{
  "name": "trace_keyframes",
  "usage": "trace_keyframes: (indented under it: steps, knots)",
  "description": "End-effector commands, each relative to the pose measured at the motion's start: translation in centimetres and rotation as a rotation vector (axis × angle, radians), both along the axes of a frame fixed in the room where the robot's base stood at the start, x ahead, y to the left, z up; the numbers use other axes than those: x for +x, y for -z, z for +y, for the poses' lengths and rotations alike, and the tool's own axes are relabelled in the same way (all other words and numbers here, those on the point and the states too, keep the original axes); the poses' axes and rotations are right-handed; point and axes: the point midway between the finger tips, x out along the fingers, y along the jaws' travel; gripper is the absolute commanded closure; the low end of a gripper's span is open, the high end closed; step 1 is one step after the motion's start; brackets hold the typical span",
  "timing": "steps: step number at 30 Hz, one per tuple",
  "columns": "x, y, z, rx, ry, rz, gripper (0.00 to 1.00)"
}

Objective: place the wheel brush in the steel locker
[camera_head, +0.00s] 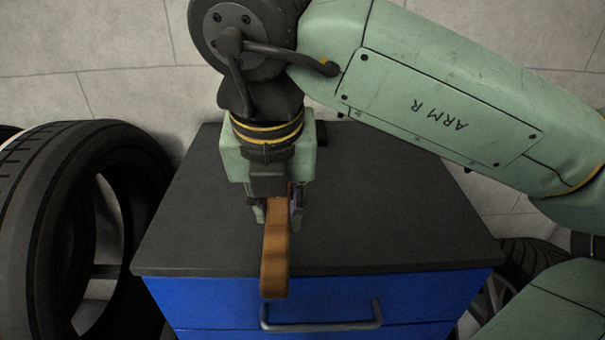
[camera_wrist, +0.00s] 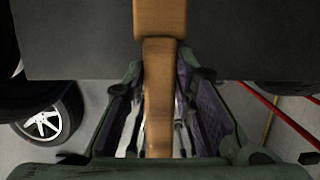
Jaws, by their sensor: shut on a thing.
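The wheel brush (camera_head: 275,255) shows as a long brown wooden piece. My gripper (camera_head: 278,208) is shut on it above the dark top of the blue cabinet. One end of the brush points toward the camera, past the cabinet's front edge in the head view. In the wrist view the brush (camera_wrist: 159,95) runs between the two fingers. No bristles can be made out. The steel locker appears to be this blue cabinet (camera_head: 205,297); its front has a grey bar handle (camera_head: 322,324) and looks closed. I cannot tell whether the brush touches the top.
The dark cabinet top (camera_head: 400,215) is otherwise mostly clear. A large tyre (camera_head: 50,220) stands close at the left. Another wheel (camera_head: 495,290) is at the right, partly hidden by my arm. A pale wall (camera_head: 120,60) is behind. Red bars (camera_wrist: 275,105) show in the wrist view.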

Motion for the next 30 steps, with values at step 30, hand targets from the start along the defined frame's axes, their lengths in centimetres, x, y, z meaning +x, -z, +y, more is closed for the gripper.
trace_keyframes:
  steps: [30]
  knots:
    - [9.3, 4.4, -3.0, 0.000, 0.000, -0.001, 0.98]
